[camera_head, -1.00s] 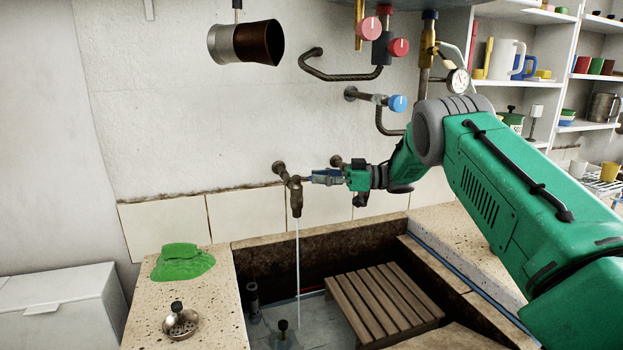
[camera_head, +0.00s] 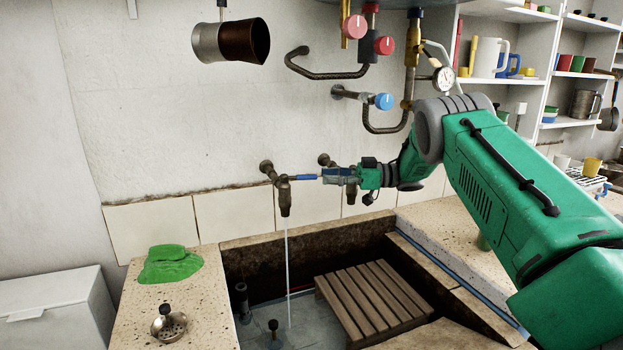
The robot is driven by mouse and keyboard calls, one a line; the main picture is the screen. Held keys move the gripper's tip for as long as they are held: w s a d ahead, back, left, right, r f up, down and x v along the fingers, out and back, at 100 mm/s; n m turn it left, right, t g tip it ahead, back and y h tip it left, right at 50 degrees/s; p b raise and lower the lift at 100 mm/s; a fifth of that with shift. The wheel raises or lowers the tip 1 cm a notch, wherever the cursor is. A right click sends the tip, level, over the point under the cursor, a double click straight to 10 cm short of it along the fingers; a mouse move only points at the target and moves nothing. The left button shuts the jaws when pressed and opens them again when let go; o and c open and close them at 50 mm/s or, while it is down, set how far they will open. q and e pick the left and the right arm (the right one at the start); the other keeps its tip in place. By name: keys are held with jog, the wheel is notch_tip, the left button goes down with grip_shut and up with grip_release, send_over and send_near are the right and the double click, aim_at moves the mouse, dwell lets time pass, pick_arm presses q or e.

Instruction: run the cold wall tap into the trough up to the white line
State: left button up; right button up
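The wall tap (camera_head: 285,195) has a blue lever (camera_head: 306,177) pointing right. A thin stream of water (camera_head: 288,260) falls from its spout into the stone trough (camera_head: 300,234). The trough's bottom looks grey and wet; I cannot tell how deep the water is, and I make out no white line. My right gripper (camera_head: 325,176) is at the lever's free end, with most of the lever bare. Its fingers are too small to tell whether they are open or whether they touch the lever. A second tap (camera_head: 351,195) is partly hidden behind it. My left gripper is out of view.
A wooden slatted rack (camera_head: 372,300) stands in the trough. A dark-knobbed plug (camera_head: 273,326) and upright pipe (camera_head: 242,302) are at its left. The left ledge holds a green cloth (camera_head: 170,264) and a strainer (camera_head: 169,325). Pipes with red and blue knobs (camera_head: 384,101) hang above.

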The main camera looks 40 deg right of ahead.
jog(key=v, duration=0.6)
jog(key=shift+d+f, duration=0.2)
jog(key=shift+d, duration=0.25)
